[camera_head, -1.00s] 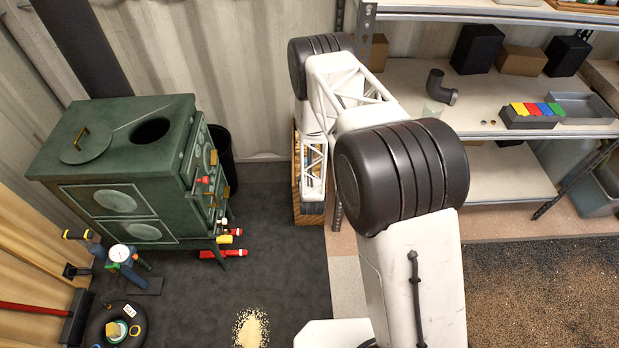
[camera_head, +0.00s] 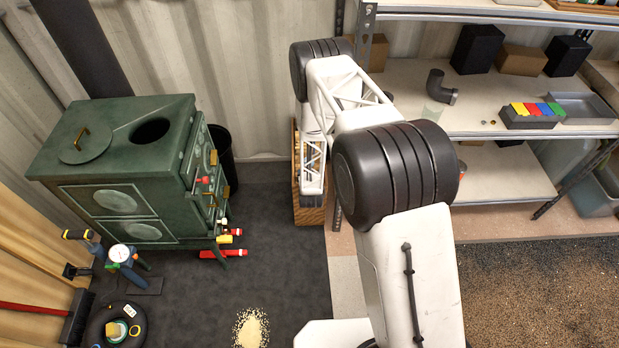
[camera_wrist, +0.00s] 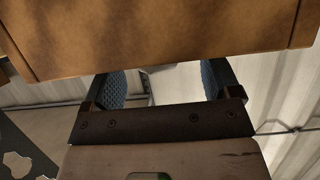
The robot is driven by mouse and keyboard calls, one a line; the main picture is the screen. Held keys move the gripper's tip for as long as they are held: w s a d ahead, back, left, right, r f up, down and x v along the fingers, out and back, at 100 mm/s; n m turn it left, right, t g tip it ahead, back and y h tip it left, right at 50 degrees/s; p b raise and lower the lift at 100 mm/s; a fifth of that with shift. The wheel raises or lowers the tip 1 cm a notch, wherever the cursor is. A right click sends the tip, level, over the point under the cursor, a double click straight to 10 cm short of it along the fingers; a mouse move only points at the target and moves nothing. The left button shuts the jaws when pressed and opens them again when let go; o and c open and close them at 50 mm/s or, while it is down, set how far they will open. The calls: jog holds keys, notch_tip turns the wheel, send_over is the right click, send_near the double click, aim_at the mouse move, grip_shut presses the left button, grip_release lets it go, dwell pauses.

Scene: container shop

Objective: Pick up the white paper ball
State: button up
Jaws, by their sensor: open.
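I cannot make out the white paper ball in either view. In the wrist view my gripper (camera_wrist: 163,83) is open, with two blue textured pads apart and no object I can identify held between them. The gap between them is partly covered from above by a brown panel (camera_wrist: 165,45).
A green stove (camera_head: 125,170) stands left of the basket, with a dark bin (camera_head: 222,158) behind it. A metal shelf (camera_head: 405,85) with boxes is on the right. Tan grains (camera_head: 250,328) lie on the dark floor. The dark floor between stove and basket is mostly clear.

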jog(key=c, duration=1)
jog(key=shift+r, duration=0.2)
jog(key=shift+r, duration=1.55)
jog(key=s+d+r, duration=0.1)
jog(key=s+d, duration=0.1)
jog(key=s, duration=1.3)
jog(key=shift+s+d+r, duration=0.25)
jog(key=shift+s+d, duration=0.1)
jog(key=shift+s, duration=0.05)
